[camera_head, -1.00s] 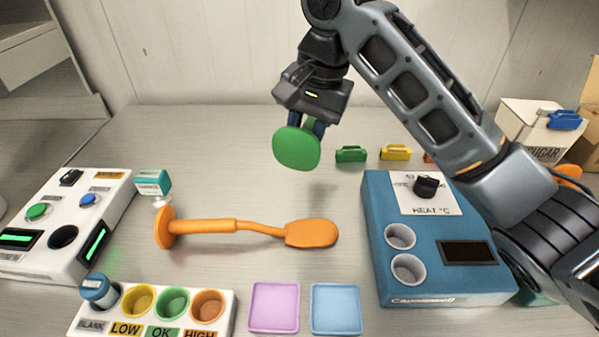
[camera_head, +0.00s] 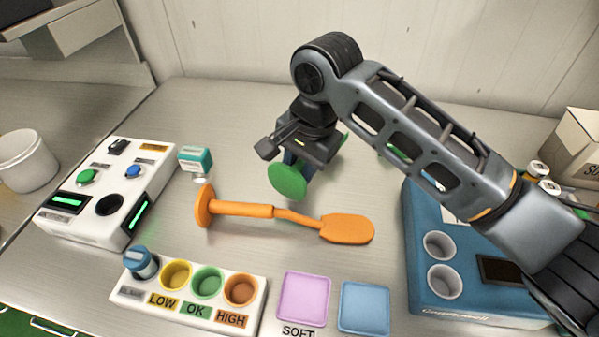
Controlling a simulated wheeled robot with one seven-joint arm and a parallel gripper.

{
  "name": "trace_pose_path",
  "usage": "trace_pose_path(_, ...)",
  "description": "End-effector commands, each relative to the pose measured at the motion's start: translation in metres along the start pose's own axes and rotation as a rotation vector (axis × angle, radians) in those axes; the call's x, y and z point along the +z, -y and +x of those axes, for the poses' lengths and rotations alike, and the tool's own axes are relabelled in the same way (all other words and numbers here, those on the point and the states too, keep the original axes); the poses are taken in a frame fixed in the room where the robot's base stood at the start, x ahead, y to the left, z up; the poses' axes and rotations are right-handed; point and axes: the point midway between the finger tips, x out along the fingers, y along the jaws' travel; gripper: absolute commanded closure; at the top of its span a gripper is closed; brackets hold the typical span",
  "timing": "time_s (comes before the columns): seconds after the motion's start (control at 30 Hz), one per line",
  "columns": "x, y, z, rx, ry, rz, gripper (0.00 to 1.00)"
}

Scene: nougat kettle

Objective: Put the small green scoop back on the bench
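The small green scoop shows its round disc end (camera_head: 288,181) toward me, just behind the orange scoop on the bench (camera_head: 240,115). My gripper (camera_head: 294,160) points down behind the disc and is shut on the scoop's handle, which is mostly hidden. A bit of green, perhaps its far end, shows right of the gripper. The scoop is at or very near the bench top; I cannot tell whether it touches.
A long orange scoop (camera_head: 245,209) lies in front. A white control box (camera_head: 125,165) and teal-topped stamp (camera_head: 195,160) stand left, a cup rack (camera_head: 190,310) and pink (camera_head: 303,297) and blue (camera_head: 364,308) pads in front, a blue heater (camera_head: 420,240) right. Bench behind left is clear.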

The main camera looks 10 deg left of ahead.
Motion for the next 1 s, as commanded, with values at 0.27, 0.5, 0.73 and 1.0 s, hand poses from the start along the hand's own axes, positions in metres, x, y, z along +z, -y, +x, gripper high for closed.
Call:
trace_pose_path(0.27,0.0,-0.005,0.022,0.0,0.0,-0.001,1.0)
trace_pose_path(0.5,0.0,-0.005,0.022,0.0,0.001,-0.001,1.0)
trace_pose_path(0.73,0.0,-0.005,0.024,0.0,0.0,-0.001,0.54)
trace_pose_path(1.0,0.0,-0.005,0.024,0.0,0.0,-0.001,0.44)
